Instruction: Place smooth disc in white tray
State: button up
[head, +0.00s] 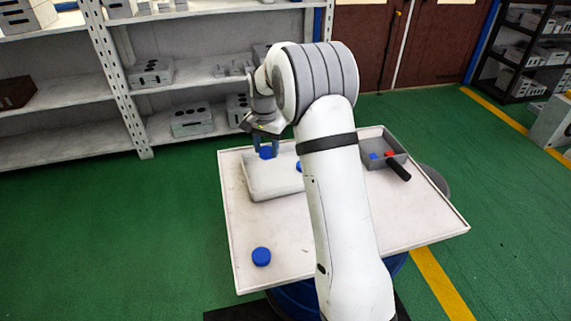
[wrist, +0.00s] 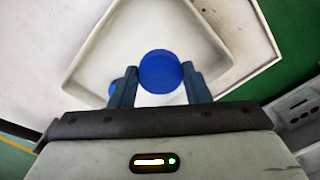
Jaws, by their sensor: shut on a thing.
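My gripper (head: 265,146) is shut on a blue disc (head: 266,153), held over the left part of the white tray (head: 277,188). In the wrist view this round blue disc (wrist: 160,72) sits between the two fingers, with the tray's pale floor (wrist: 110,50) behind it. Its height above the floor is hard to tell. A second blue disc (wrist: 116,87) shows inside the tray, partly hidden by the left finger; in the head view a bit of blue (head: 298,166) shows beside my arm. Another blue disc (head: 261,257) lies on the table near its front left.
A grey bin (head: 402,158) with small blue and red pieces and a black handle (head: 398,170) stands at the right of the table (head: 285,232). My arm hides the table's middle. Shelves (head: 70,90) with grey parts stand behind. The table's front left is mostly clear.

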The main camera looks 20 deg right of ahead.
aim_at(266, 176)
jog(key=shift+w+a+r+m, duration=0.1)
jog(key=shift+w+m, duration=0.2)
jog(key=shift+w, duration=0.15)
notch_tip(266, 176, down, 10)
jog(key=shift+r, duration=0.2)
jog(key=shift+w+f, duration=0.1)
jog(key=shift+f, duration=0.15)
jog(key=o, duration=1)
jog(key=shift+r, duration=0.1)
